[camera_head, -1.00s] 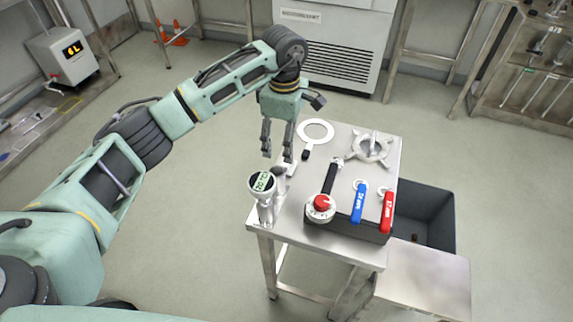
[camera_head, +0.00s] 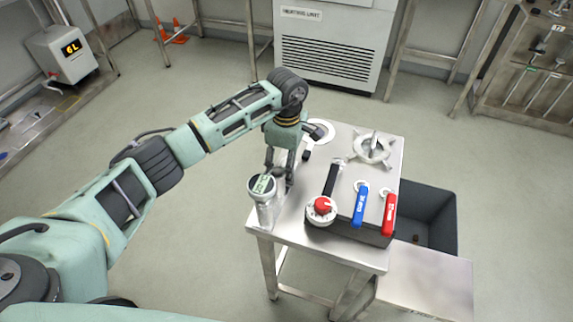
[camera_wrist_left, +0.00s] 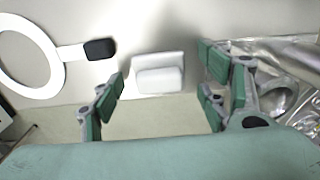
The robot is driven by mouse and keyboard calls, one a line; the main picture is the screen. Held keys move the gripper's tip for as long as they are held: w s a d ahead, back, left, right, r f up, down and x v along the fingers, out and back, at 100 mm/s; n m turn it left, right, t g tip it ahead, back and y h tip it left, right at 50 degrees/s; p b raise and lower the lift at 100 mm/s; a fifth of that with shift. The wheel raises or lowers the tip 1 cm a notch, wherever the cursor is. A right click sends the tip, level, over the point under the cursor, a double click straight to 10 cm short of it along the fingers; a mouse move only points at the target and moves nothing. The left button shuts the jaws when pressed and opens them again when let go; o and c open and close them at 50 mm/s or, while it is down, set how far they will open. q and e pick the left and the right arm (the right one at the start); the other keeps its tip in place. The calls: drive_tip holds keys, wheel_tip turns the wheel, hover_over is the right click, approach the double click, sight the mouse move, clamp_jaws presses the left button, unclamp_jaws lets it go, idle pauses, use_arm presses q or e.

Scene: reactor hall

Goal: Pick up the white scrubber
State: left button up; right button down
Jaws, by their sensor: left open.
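The white scrubber (camera_wrist_left: 158,75) is a small white block with a raised part. In the left wrist view it lies on the metal table, between and just beyond the fingers. In the head view my left gripper hides it. My left gripper (camera_head: 279,170) is over the left part of the metal table (camera_head: 340,135), pointing down. It also shows in the left wrist view (camera_wrist_left: 160,92), with its green-padded fingers spread wide and nothing held between them. My right gripper is not in view.
A white ring with a dark handle (camera_head: 318,133) lies behind. A box with a red knob, blue handle and red handle (camera_head: 350,218) sits to the right. A grey bin (camera_head: 440,222) stands beyond.

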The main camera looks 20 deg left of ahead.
use_arm(q)
drive_tip(key=c, duration=1.1)
drive_tip(key=shift+r, duration=0.1)
drive_tip(key=shift+c, duration=0.2)
wheel_tip(320, 180, up, 10)
drive_tip(key=shift+f+b, duration=0.1)
drive_tip(key=shift+b, duration=0.55)
